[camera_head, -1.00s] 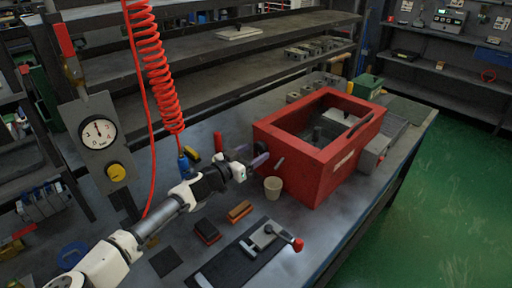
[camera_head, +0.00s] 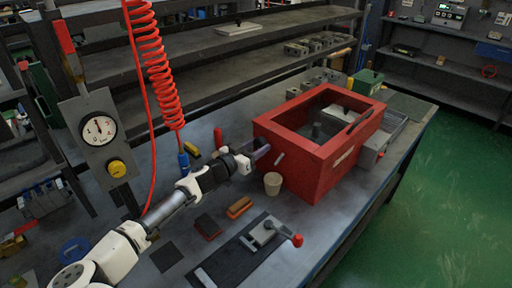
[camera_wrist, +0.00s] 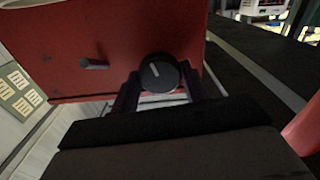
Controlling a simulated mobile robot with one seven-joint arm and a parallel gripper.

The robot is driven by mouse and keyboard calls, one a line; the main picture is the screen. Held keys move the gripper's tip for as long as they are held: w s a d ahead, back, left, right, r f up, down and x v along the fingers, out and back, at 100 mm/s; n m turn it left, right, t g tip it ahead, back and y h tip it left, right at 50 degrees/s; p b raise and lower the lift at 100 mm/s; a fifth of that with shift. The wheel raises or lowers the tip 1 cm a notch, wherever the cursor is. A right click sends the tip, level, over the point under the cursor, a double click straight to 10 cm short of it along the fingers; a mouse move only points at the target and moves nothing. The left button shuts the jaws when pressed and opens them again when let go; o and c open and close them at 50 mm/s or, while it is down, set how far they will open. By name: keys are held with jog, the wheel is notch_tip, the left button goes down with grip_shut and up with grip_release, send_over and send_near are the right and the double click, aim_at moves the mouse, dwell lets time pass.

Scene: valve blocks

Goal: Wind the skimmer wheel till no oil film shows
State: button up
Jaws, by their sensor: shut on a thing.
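The skimmer wheel is a round black knob (camera_wrist: 160,72) with a pale index line, on the wall of a red open-topped tank (camera_head: 333,170). In the wrist view my gripper (camera_wrist: 158,84) has one finger on each side of the knob and is shut on it. In the head view my gripper (camera_head: 262,152) is at the tank's left wall and covers the knob. A short grey spout (camera_head: 279,159) sticks out of the same wall; it also shows in the wrist view (camera_wrist: 94,64). A beige cup (camera_head: 272,184) stands below it. I cannot make out an oil film inside the tank.
A red-handled clamp (camera_head: 264,232) sits on a dark mat at the front. An orange block (camera_head: 239,207) and a dark red block (camera_head: 207,226) lie near my arm. A red coiled hose (camera_head: 155,70) hangs behind my arm, beside a gauge panel (camera_head: 99,130).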

jog(key=m+b, duration=0.2)
jog(key=m, duration=0.2)
jog(key=shift+f, duration=0.15)
jog(key=m+b, duration=0.3)
jog(key=m, duration=0.1)
jog(key=shift+m, duration=0.3)
jog(key=m+b, duration=0.2)
jog(key=m, duration=0.2)
jog(key=shift+m+b, duration=0.3)
jog(key=shift+b, duration=0.05)
jog(key=m+b, duration=0.3)
jog(key=m, duration=0.1)
jog(key=shift+f+m, duration=0.1)
jog(key=shift+m, duration=0.2)
jog(key=m+b, duration=0.3)
jog(key=m, duration=0.1)
jog(key=shift+m+b, duration=0.3)
jog(key=shift+b, duration=0.1)
jog(key=m+b, duration=0.3)
jog(key=shift+f+m, duration=0.1)
jog(key=shift+m, duration=0.2)
jog(key=m+b, duration=0.4)
jog(key=shift+m+b, duration=1.55)
jog(key=shift+m, duration=0.25)
